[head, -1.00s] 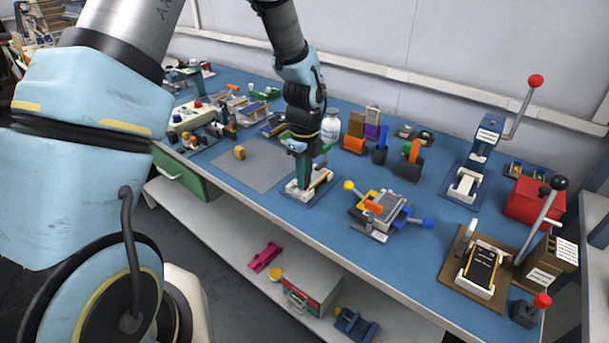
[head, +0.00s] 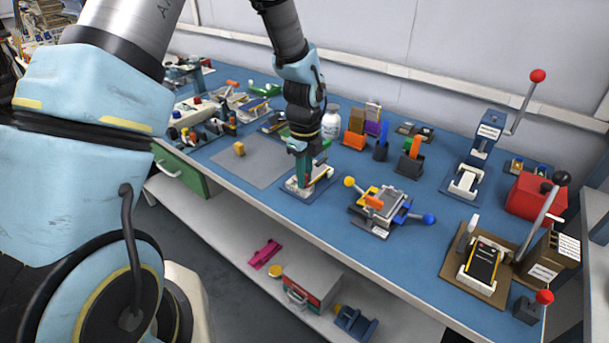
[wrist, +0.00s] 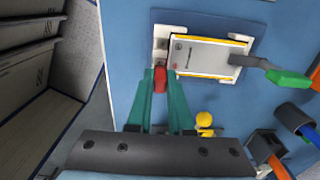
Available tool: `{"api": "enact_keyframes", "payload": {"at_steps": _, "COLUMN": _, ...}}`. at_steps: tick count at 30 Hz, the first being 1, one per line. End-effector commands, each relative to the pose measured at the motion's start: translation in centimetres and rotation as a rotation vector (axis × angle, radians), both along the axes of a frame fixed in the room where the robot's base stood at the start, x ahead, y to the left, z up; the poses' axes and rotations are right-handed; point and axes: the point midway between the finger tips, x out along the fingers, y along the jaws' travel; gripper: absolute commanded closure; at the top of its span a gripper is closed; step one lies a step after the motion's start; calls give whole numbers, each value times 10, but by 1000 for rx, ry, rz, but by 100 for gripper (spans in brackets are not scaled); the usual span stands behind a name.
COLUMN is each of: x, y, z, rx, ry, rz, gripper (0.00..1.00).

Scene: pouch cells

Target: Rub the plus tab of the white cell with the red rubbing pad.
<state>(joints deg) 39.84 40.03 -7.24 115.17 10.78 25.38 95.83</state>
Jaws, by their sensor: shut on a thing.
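The white cell (wrist: 208,58) lies flat in a pale holder (wrist: 238,40), with yellow edging along its sides, in the wrist view. Its tab end faces left, beside small metal pieces on the holder's left block. My gripper (wrist: 160,78) has green fingers shut on the red rubbing pad (wrist: 160,80). The pad is at the lower part of that left block, by the cell's lower left corner. I cannot tell whether it touches a tab, and the plus mark is too small to read. In the head view my gripper (head: 302,182) is down at the holder (head: 322,178).
A grey bar with a green handle (wrist: 288,79) reaches the cell's right end. A fixture with yellow and blue knobs (head: 385,210) stands to the right in the head view. A grey mat (head: 255,165) with a small yellow block (head: 239,149) lies to the left.

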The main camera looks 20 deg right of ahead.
Motion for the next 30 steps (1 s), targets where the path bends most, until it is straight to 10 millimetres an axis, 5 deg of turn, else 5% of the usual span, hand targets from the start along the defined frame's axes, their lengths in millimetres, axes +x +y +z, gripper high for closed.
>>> {"api": "enact_keyframes", "payload": {"at_steps": 30, "x": 12, "y": 7, "z": -8, "rx": 0, "ry": 1, "rz": 1, "gripper": 100}}
